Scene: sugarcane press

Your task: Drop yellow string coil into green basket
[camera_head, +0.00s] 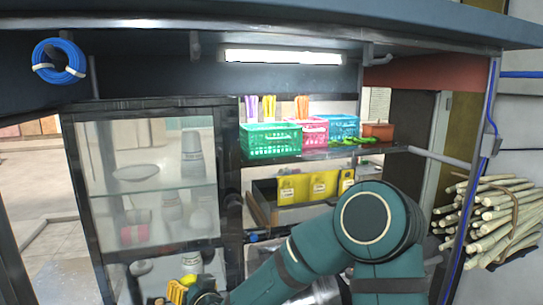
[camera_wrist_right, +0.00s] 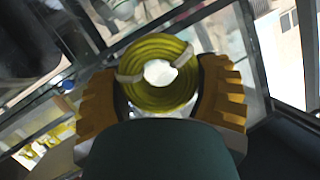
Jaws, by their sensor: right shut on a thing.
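The yellow string coil (camera_wrist_right: 150,97), bound with pale ties, is between the two orange-brown fingers of my right gripper (camera_wrist_right: 160,78) in the right wrist view. The fingers press on its opposite sides. In the head view my right gripper is low, in front of the glass cabinet, with only some yellow showing at the bottom edge; coil and fingers are hard to tell apart there. The green basket (camera_head: 270,142) stands on the upper shelf, above and to the right of the gripper, with coloured sticks behind it. My left gripper is not in view.
A pink basket (camera_head: 313,132) and a blue basket (camera_head: 343,126) stand to the right of the green one. The glass cabinet (camera_head: 150,215) is at left. A blue coil (camera_head: 75,70) hangs upper left. Sugarcane stalks (camera_head: 500,215) are at right. A roof overhangs the shelf.

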